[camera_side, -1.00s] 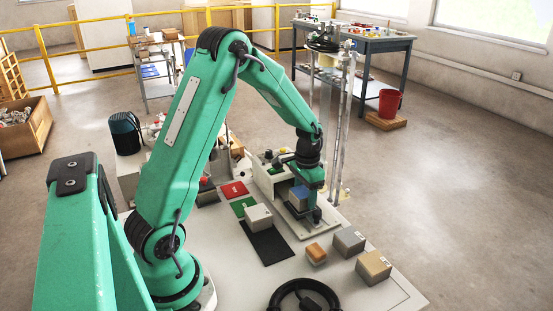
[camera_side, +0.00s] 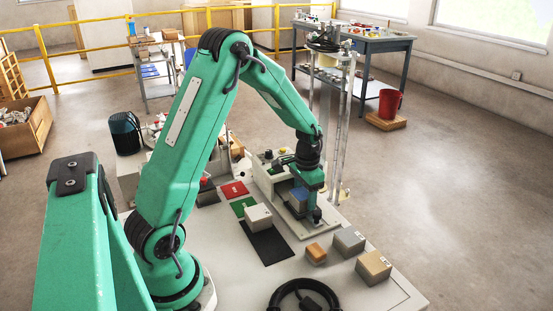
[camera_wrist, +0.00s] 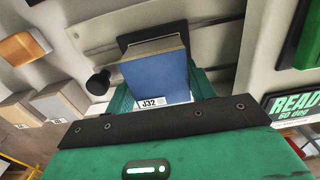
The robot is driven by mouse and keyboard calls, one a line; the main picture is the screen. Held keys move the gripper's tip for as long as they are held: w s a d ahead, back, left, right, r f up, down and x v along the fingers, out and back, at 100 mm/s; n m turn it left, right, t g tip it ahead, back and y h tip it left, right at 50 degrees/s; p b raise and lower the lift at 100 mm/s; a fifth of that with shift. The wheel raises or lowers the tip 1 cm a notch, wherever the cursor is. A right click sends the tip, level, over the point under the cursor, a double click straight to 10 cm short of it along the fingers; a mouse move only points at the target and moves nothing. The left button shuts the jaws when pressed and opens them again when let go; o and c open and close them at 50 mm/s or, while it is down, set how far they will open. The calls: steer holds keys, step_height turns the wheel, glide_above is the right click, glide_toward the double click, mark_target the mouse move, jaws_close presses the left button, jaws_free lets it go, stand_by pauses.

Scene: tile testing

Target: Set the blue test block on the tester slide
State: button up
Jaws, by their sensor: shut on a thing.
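The blue test block (camera_side: 298,201) is between the fingers of my gripper (camera_side: 307,205), low over the tester slide (camera_side: 317,230). In the wrist view the blue block (camera_wrist: 160,78) has a white J32 label and a grey-brown side. The gripper's green fingers (camera_wrist: 162,92) are shut on it from both sides. A dark plate (camera_wrist: 140,44) of the slide shows just beyond the block. Whether the block's underside touches the slide is hidden.
An orange block (camera_side: 316,253), a grey block (camera_side: 348,240) and a tan block (camera_side: 373,266) stand in front. A black ring-shaped item (camera_side: 303,294) lies near the front edge.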

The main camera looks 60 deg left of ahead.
steer(key=shift+f, duration=0.2)
stand_by(0.6)
steer(key=o, duration=1.7)
steer(key=shift+r, duration=0.1)
steer(key=shift+r, duration=2.85)
steer(key=shift+r, duration=0.1)
